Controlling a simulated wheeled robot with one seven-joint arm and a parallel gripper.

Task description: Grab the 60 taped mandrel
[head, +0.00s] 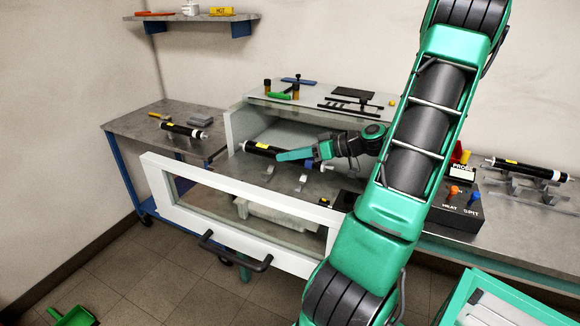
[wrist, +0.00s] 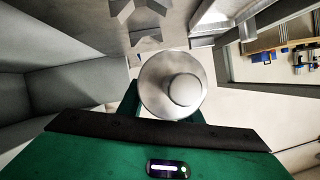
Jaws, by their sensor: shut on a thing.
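A black mandrel (head: 258,147) with a yellow label and silver ends is at the mouth of the open grey chamber on the middle bench. My gripper (head: 290,156) is shut on it, with a green finger lying across its near side. In the wrist view the mandrel's round metal end (wrist: 172,84), with a short stub, faces the camera between the green fingers. The label is too small to read. Two similar black mandrels with yellow labels rest on supports: one on the left table (head: 184,129), one on the right bench (head: 527,169).
Metal cradle supports (head: 301,182) stand below my gripper. The chamber's white-framed window door (head: 175,203) hangs open in front, with a dark handle. A black control box (head: 452,210) with orange and blue knobs stands right. A shelf (head: 190,18) is at upper left.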

